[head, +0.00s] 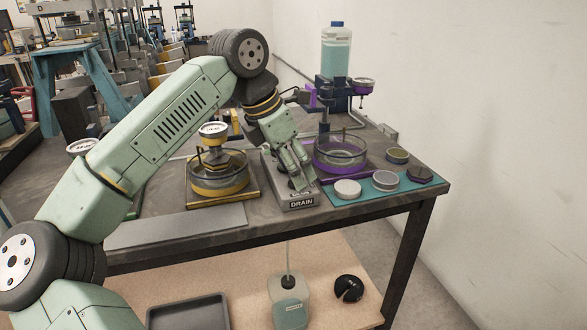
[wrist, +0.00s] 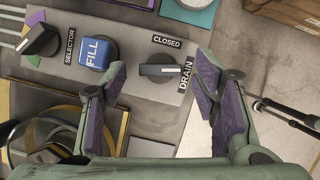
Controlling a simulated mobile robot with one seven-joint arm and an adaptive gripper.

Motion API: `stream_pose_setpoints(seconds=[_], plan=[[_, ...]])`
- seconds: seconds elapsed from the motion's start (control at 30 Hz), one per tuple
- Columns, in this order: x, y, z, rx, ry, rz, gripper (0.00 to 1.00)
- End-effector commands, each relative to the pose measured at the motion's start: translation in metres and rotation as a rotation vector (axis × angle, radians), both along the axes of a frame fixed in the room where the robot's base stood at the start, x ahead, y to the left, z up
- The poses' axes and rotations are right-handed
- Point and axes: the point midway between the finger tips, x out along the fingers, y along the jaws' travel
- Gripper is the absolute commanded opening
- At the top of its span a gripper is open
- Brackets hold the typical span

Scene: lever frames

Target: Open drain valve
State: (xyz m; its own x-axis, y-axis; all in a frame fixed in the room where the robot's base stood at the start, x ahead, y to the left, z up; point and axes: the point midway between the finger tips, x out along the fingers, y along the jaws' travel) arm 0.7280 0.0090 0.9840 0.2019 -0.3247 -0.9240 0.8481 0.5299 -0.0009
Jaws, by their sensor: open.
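The drain valve is a black knob (wrist: 162,69) on a grey panel, with a bar handle lying crosswise and a pale mark at its right end. A CLOSED label (wrist: 167,40) is above it and a DRAIN label (wrist: 187,76) is at its right. My gripper (wrist: 161,66) is open, with one finger on each side of the knob in the wrist view; contact is not visible. In the head view my gripper (head: 299,180) points down over the panel, beside the DRAIN sign (head: 302,203), and mostly hides the knob.
Glass vessels stand left (head: 219,175) and right (head: 341,152) of my gripper.

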Motion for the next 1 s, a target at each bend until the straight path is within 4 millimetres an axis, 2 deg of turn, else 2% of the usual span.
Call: stream_pose_setpoints(seconds=[0.3, 0.5, 0.7, 1.0], plan=[[-0.013, 0.022, 0.062, 0.001, -0.003, 0.002, 0.55], [-0.02, 0.032, 0.091, 0.0, -0.002, 0.001, 0.55], [-0.022, 0.035, 0.101, 0.0, 0.0, 0.001, 0.55], [-0.022, 0.036, 0.101, 0.0, -0.001, 0.0, 0.55]])
